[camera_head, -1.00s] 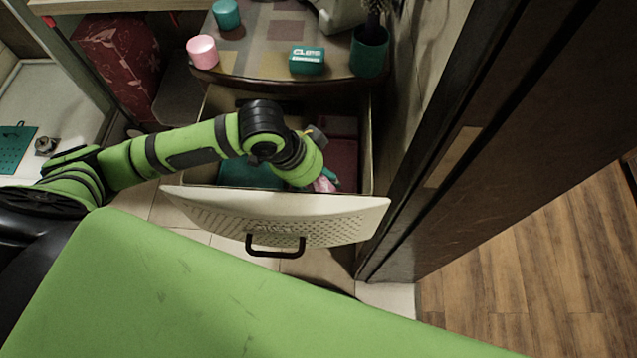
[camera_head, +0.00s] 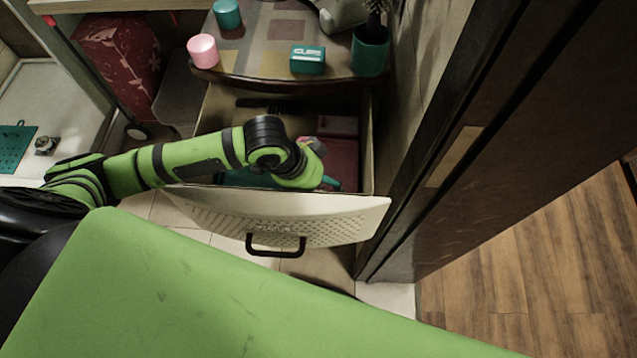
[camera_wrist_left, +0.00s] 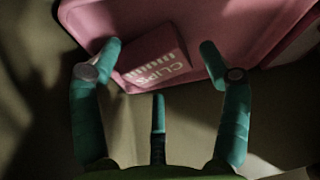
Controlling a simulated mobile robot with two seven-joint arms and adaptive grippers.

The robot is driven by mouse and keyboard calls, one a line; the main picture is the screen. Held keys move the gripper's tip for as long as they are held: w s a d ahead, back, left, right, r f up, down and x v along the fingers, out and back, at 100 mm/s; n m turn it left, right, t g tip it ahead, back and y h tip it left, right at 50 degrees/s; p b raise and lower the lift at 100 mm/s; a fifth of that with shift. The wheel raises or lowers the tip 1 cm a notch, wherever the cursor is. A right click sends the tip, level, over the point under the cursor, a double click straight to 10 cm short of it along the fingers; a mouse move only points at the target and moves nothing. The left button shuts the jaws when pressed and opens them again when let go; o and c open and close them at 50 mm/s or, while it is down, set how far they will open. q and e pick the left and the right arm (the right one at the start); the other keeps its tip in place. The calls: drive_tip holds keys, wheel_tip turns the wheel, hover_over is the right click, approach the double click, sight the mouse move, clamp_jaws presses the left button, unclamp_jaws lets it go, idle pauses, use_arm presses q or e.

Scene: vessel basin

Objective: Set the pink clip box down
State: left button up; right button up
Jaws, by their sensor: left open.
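The pink tray (camera_head: 345,158) lies in the drawer's right part. My right gripper is out of view.
The open drawer has a pale perforated front (camera_head: 345,217) with a dark handle (camera_head: 276,246). On the top above it stand a teal clips box (camera_head: 307,60), a pink cup (camera_head: 203,51), a teal cup (camera_head: 227,13) and a plant pot (camera_head: 370,50). A dark door post is close on the right.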

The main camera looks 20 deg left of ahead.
use_arm(q)
drive_tip(key=v, duration=1.2)
drive_tip(key=shift+p, duration=0.45)
idle(1.5)
